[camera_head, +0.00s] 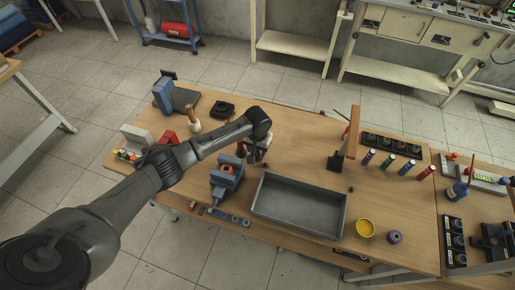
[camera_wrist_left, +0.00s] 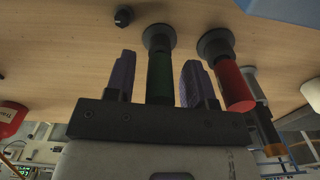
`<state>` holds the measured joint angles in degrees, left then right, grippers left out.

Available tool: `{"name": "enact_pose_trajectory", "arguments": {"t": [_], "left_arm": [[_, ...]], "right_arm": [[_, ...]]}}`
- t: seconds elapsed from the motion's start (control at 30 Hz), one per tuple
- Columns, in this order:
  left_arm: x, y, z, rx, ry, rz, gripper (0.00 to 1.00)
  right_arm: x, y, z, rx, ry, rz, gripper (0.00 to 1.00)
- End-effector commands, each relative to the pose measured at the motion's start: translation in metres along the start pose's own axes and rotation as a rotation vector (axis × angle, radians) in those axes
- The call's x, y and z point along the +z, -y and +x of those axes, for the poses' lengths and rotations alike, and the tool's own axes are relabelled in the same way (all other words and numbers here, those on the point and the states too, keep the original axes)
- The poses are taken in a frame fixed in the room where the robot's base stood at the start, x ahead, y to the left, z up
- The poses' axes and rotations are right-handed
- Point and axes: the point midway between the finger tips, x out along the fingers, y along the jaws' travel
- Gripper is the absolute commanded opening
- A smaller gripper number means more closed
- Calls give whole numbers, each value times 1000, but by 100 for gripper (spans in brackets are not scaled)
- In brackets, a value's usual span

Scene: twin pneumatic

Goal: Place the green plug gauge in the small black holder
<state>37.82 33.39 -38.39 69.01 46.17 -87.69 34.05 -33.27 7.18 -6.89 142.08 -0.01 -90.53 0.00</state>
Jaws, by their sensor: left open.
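My left gripper (camera_head: 256,156) is open, low over the table beside the blue vise. In the left wrist view, its two purple fingers (camera_wrist_left: 158,64) stand on either side of the green plug gauge (camera_wrist_left: 159,73). The gauge has a round black end at the wood top, and its other end is hidden behind the gripper body. I cannot see clear contact with the fingers. In the head view the arm hides this gauge. A low black piece with a round middle (camera_head: 222,109) sits behind the arm; it may be the small black holder.
A red-handled piece (camera_wrist_left: 233,88) stands close beside the gripper. The blue vise (camera_head: 227,172) and a grey tray (camera_head: 263,204) are near. A wooden stand (camera_head: 345,142), several coloured cylinders (camera_head: 405,168) and a black rack (camera_head: 391,147) are at the right. Table between tray and rack is mostly clear.

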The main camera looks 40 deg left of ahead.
Motion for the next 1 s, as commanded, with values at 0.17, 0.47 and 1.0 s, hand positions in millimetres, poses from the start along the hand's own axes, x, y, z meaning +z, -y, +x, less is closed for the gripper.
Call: {"name": "enact_pose_trajectory", "arguments": {"t": [0.17, 0.47, 1.0], "left_arm": [[0, 0, -3, 0, -1, 0, 50], [-1, 0, -49, 1, -4, 1, 50], [0, 0, -119, 0, 0, 0, 50]], "right_arm": [[0, 0, 1, 1, 0, -1, 43], [-3, 0, -9, -1, -1, 2, 43], [-6, 2, -17, -7, -2, 9, 43]]}}
